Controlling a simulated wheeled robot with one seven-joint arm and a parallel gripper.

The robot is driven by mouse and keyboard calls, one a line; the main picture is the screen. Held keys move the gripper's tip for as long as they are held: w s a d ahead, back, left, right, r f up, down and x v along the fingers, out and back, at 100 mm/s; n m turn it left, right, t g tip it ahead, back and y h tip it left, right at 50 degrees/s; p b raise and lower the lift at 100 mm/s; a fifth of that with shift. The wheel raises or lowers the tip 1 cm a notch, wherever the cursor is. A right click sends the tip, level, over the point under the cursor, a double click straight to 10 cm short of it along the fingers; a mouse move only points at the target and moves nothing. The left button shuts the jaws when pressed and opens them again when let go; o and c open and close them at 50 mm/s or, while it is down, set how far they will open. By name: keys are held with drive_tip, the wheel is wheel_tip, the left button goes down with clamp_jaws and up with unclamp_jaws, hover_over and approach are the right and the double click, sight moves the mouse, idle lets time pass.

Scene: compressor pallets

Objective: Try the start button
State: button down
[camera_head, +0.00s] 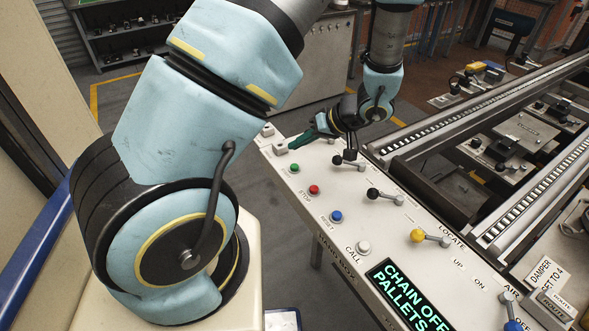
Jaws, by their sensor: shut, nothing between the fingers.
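A green button (295,168) sits near the far end of the pale control panel (395,225). I cannot read a label for it. A red button (314,189) marked STOP, a blue one (336,216) marked RESET and a white one (363,247) marked CALL follow toward the near end. My gripper (295,143) is shut and empty. Its dark green tip points left over the panel's far end, just beyond the green button in the picture. It appears apart from the button, but its height over the panel is hard to tell.
A lit display (410,297) reads CHAIN OFF PALLETS. A conveyor (500,225) with pallets runs along the right. Open floor (285,220) lies left of the panel.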

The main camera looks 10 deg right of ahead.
sight(294, 167)
wheel_tip(294, 167, down, 3)
drive_tip(key=shift+f+b, duration=0.1)
drive_tip(key=shift+b, duration=0.85)
drive_tip(key=shift+f+b, duration=0.5)
drive_tip(key=shift+b, duration=0.15)
drive_tip(key=shift+f, duration=0.15)
idle(0.6)
drive_tip(key=shift+f+b, duration=0.3)
drive_tip(key=shift+b, duration=0.45)
drive_tip(key=shift+f+b, duration=0.45)
drive_tip(key=shift+b, duration=0.2)
idle(0.5)
drive_tip(key=shift+r, duration=0.1)
drive_tip(key=shift+r+p, duration=0.3)
drive_tip(key=shift+r, duration=0.55)
